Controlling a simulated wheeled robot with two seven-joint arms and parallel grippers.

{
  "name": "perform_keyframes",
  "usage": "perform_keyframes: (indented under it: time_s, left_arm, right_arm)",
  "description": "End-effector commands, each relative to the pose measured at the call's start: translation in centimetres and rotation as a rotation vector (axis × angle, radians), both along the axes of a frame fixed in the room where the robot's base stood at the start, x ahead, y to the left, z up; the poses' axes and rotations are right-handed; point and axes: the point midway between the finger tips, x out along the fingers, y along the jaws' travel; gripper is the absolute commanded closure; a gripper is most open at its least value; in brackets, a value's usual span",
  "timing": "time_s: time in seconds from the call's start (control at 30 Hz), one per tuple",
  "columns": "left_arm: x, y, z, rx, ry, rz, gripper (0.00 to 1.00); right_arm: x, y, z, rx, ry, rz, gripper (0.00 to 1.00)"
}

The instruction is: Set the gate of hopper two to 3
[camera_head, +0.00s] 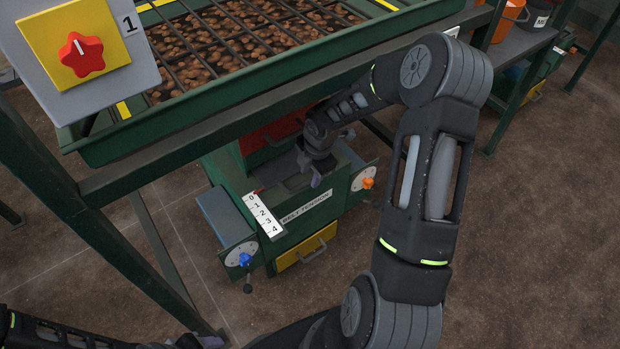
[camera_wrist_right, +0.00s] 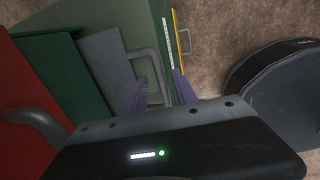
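A green machine body (camera_head: 325,220) labelled "BELT TENSION" stands below the green tray. A white scale (camera_head: 263,217) marked 0 to 4 lies on its top edge. A grey plate (camera_wrist_right: 105,60) with a bent grey handle (camera_wrist_right: 157,68) shows in the right wrist view, and I take it to be the gate. My right gripper (camera_head: 318,170) reaches down over the machine's top. In the wrist view its fingers (camera_wrist_right: 160,92) are apart, with the handle between them; contact cannot be told. The gate's reading is unclear. My left gripper (camera_head: 205,342) is barely visible at the bottom edge.
A red panel (camera_head: 272,133) sits behind the plate. A blue knob (camera_head: 244,259) and an orange knob (camera_head: 368,183) are on the machine's sides. A red star knob (camera_head: 82,55) on a panel marked 1 is upper left. Green frame beams pass above my right gripper.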

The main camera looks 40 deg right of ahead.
Motion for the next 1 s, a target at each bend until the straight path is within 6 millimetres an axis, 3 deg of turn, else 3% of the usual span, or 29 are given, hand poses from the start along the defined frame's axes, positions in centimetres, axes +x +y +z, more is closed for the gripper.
perform_keyframes:
  time_s: [0.13, 0.47, 0.87, 1.0]
  left_arm:
    - [0.0, 0.0, -0.5, 0.000, 0.000, 0.000, 0.44]
    - [0.0, 0.0, -0.5, 0.000, 0.000, 0.000, 0.44]
    - [0.0, 0.0, -0.5, 0.000, 0.000, 0.000, 0.44]
    - [0.0, 0.0, -0.5, 0.000, 0.000, 0.000, 0.44]
  right_arm:
    - [0.3, 0.1, -1.6, 0.001, 0.000, 0.000, 0.66]
    - [0.4, 0.0, -1.9, 0.000, -0.001, 0.000, 0.66]
    - [0.4, 0.0, -1.9, 0.000, -0.001, -0.001, 0.98]
    - [0.4, 0.0, -1.9, 0.001, -0.001, -0.001, 1.00]
